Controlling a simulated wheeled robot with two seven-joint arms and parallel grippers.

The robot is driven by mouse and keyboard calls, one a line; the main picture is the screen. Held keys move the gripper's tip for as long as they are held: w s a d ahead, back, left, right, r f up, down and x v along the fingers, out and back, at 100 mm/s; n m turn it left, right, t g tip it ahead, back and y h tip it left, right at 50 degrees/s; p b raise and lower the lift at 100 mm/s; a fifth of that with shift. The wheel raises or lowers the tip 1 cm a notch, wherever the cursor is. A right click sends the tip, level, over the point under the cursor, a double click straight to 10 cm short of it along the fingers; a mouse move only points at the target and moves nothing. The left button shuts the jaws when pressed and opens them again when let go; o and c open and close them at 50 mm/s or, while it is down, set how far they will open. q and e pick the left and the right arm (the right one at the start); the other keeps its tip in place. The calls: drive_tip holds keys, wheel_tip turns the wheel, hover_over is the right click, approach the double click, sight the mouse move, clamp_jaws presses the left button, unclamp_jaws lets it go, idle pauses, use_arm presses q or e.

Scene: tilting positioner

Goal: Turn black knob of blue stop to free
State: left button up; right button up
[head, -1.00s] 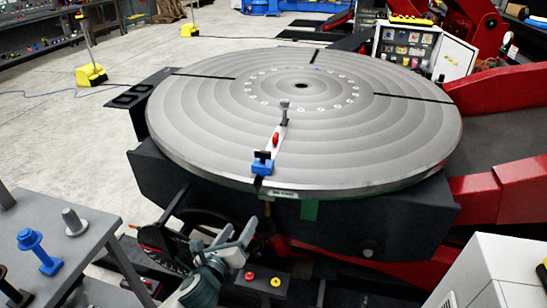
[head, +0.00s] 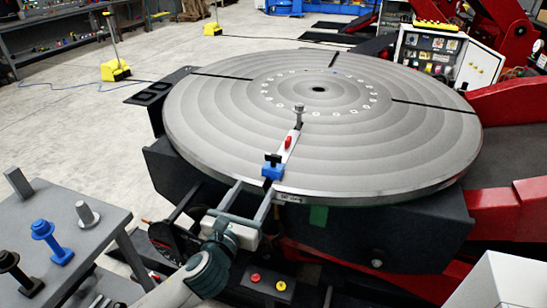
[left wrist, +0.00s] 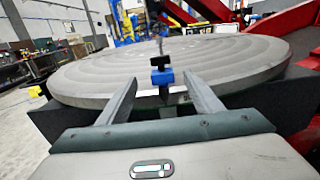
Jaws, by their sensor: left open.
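The blue stop (head: 272,172) sits near the front rim of the large round grey turntable (head: 400,155), in a dark radial slot. Its black knob (head: 273,159) is on top, shaped like a crossbar. In the left wrist view the blue stop (left wrist: 162,77) and black knob (left wrist: 160,62) show straight ahead, beyond the fingers. My left gripper (head: 252,196) is open and empty, just short of the stop at the turntable's front edge. It also shows in the left wrist view (left wrist: 163,95), its fingers apart on either side of the stop's line. My right gripper is not in view.
A light bar with a red knob (head: 288,142) and a grey upright post (head: 299,115) lie behind the stop. A side table (head: 95,215) at the left holds a blue bolt-like piece (head: 50,240) and other fittings. A pedal box with red and yellow buttons (head: 268,284) is below.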

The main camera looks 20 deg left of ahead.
sight(273, 159)
use_arm(q)
drive_tip(key=w, duration=0.5)
drive_tip(key=w+p, duration=0.1)
drive_tip(key=w, duration=0.4)
drive_tip(key=w+p, duration=0.1)
drive_tip(key=w, duration=0.4)
drive_tip(key=shift+w+d, duration=0.25)
drive_tip(key=shift+w, duration=0.5)
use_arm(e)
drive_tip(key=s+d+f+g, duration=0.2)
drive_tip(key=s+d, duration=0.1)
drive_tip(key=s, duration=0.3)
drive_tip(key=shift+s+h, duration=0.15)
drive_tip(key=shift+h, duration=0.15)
use_arm(q)
drive_tip(key=c, duration=1.1)
drive_tip(key=shift+o, duration=0.2)
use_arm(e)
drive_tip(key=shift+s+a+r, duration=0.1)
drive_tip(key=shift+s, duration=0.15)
